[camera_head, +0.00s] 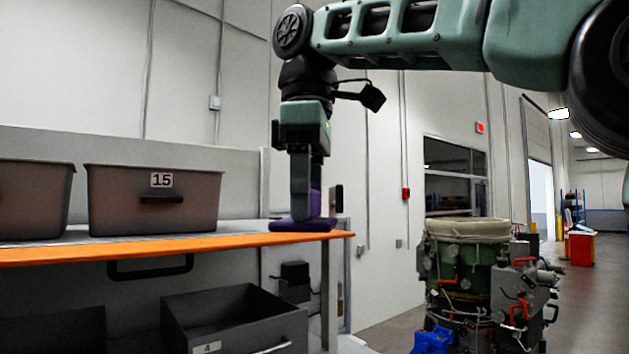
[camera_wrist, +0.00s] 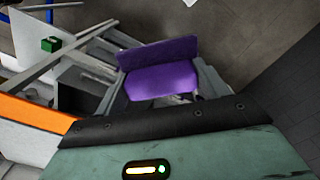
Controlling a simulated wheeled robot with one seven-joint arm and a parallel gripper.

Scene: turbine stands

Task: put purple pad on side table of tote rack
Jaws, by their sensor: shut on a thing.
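The purple pad (camera_head: 292,226) has a flat base and an upright part. In the head view it appears at the right end of the orange-edged rack table (camera_head: 160,246), with its base level. My gripper (camera_head: 305,205) points down and is shut on the pad's upright part. I cannot tell whether the base touches the table top or is just above it. In the wrist view the purple pad (camera_wrist: 160,80) lies beyond the gripper body, and the orange table edge (camera_wrist: 35,113) shows to its left.
A grey tote marked 15 (camera_head: 155,200) stands on the table left of the pad, with another tote (camera_head: 33,198) at the far left. An open dark drawer (camera_head: 235,318) is below.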

